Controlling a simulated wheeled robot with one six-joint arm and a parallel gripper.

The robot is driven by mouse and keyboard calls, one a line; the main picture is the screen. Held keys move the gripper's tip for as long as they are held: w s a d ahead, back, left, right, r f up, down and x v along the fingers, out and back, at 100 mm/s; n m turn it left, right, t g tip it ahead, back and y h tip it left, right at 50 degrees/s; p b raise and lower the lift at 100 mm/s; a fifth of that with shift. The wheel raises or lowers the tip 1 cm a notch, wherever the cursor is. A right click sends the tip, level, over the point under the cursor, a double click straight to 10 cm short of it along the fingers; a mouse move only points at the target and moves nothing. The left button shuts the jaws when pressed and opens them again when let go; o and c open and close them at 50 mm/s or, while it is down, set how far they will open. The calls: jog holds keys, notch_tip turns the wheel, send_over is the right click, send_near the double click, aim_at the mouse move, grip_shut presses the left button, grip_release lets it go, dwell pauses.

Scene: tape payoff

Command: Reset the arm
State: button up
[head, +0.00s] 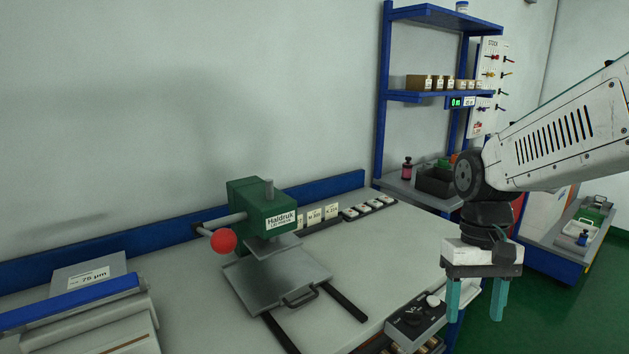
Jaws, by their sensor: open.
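My gripper (477,298) hangs from the white arm at the right side of the head view. Its two teal fingers point down and stand apart, with nothing between them. It is beyond the right edge of the pale workbench (200,300), near the control box with a knob, and the green floor shows behind it.
A green press (250,208) with a red ball lever (224,241) and a metal plate (278,275) stands on the bench. A control box (416,319) sits at the bench's right edge. Blue shelving (430,97) holds small boxes behind. Green floor (545,315) lies open at right.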

jog(key=s+r+t, duration=0.2)
jog(key=s, duration=0.5)
jog(key=s+r+t, duration=0.2)
jog(key=s, duration=0.5)
jog(key=shift+d+r, duration=0.3)
jog(key=shift+d, duration=0.15)
